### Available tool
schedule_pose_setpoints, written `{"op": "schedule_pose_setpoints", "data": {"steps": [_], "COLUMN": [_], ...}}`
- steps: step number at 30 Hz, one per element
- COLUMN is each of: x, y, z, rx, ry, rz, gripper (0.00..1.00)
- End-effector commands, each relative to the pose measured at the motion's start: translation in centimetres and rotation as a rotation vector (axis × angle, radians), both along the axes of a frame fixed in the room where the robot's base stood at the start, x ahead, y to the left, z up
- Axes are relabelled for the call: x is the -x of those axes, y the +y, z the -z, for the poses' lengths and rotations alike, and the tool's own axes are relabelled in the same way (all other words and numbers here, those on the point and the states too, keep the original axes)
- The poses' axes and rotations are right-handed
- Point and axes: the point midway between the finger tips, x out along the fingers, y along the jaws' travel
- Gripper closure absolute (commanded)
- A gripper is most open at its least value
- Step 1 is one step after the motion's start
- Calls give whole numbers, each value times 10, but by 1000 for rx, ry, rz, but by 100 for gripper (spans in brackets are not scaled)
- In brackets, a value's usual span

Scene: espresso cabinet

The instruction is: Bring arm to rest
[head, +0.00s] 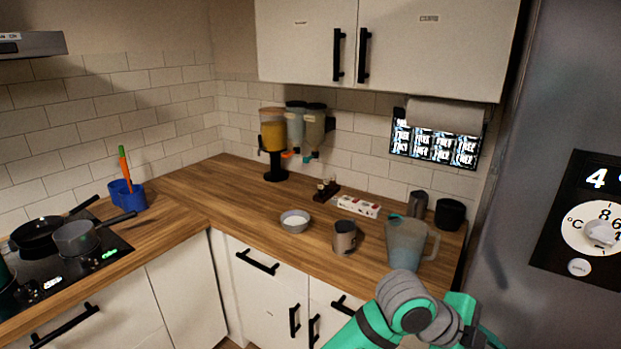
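My arm shows at the bottom right of the head view, with teal and grey links folded in front of the lower cabinets and the counter's front edge. Its end runs out of the bottom of the picture, so I do not see my gripper or its fingers. I cannot tell whether it holds anything.
Close behind my arm, a clear jug (405,245) stands on the wooden counter (215,190). A metal cup (344,238) and a white bowl (295,221) stand left of it. The fridge (560,100) is at right, the hob with pans (75,238) at left.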

Motion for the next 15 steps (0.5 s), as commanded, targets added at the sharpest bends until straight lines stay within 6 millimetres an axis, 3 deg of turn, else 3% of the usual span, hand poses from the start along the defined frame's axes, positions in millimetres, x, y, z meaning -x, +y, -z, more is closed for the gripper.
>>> {"op": "schedule_pose_setpoints", "data": {"steps": [6,15], "x": [-7,-28], "y": [-27,-28], "z": [-6,-4], "rx": [265,579], "ry": [118,286], "rz": [-164,-425], "gripper": [69,69]}}
